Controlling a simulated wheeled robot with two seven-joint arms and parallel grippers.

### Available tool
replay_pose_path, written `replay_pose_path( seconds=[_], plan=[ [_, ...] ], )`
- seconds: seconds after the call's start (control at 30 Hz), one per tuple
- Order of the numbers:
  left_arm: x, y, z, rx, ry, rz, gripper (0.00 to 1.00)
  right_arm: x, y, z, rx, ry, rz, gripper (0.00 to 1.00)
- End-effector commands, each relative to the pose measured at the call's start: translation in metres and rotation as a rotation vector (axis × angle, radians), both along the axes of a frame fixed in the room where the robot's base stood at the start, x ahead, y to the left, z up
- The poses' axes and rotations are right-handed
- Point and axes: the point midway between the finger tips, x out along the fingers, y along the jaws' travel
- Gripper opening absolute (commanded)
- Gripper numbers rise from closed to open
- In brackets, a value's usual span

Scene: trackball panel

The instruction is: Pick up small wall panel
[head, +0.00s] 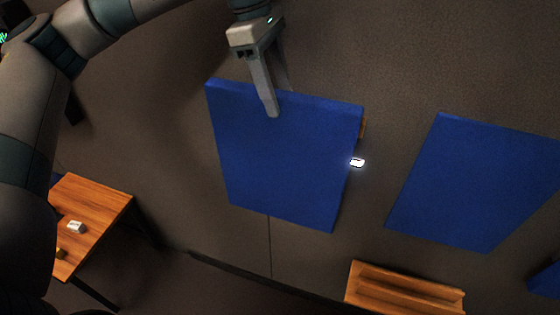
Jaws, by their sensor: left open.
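A blue rectangular panel (285,165), seemingly the small wall panel, is in the middle of the head view, slightly tilted in the picture. My left gripper (279,102) comes down over its top edge. One finger lies in front of the panel's face and the other goes down behind the top edge, where its tip is hidden. The jaws are open around the edge; I cannot tell whether either finger touches the panel. My right gripper is not in view.
Another blue panel (480,185) is on the right, with part of a third (545,281) at the lower right edge. A small glowing white item (357,162) shows at the middle panel's right edge. A wooden table (100,205) stands lower left, a wooden piece (400,290) at the bottom.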

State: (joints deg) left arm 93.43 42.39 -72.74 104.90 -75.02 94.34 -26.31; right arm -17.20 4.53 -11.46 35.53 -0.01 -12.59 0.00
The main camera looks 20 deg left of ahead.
Motion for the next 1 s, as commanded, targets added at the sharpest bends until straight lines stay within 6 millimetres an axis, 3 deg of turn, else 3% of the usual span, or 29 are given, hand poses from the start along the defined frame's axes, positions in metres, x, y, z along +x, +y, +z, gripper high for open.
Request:
replay_pose_path(
  seconds=[1.0],
  plan=[
    [0.0,-0.0006,-0.005,-0.001,0.0,0.0,0.49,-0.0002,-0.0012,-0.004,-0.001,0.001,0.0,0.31]
  ],
)
